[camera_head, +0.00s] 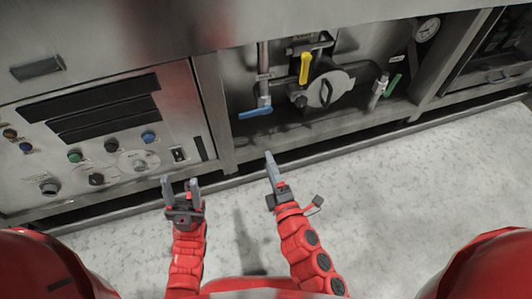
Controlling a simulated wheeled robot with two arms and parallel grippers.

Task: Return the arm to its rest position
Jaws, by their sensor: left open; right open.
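My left gripper (181,188) is open and empty. It stands over the pale floor in front of the steel control panel, with its two fingers apart and pointing up the picture. My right gripper (270,160) is empty and further right, in front of the open valve bay. Its fingers are seen nearly edge-on, so the gap between them hardly shows. Both red arms rise from the bottom of the picture. Neither gripper visibly touches anything.
The control panel (105,130) has several buttons and knobs at left. The bay holds a blue lever (255,112), a yellow lever (305,68), a green handle (393,85) and a gauge (427,29). A steel sill runs along the machine's foot. The speckled floor (430,190) is clear at right.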

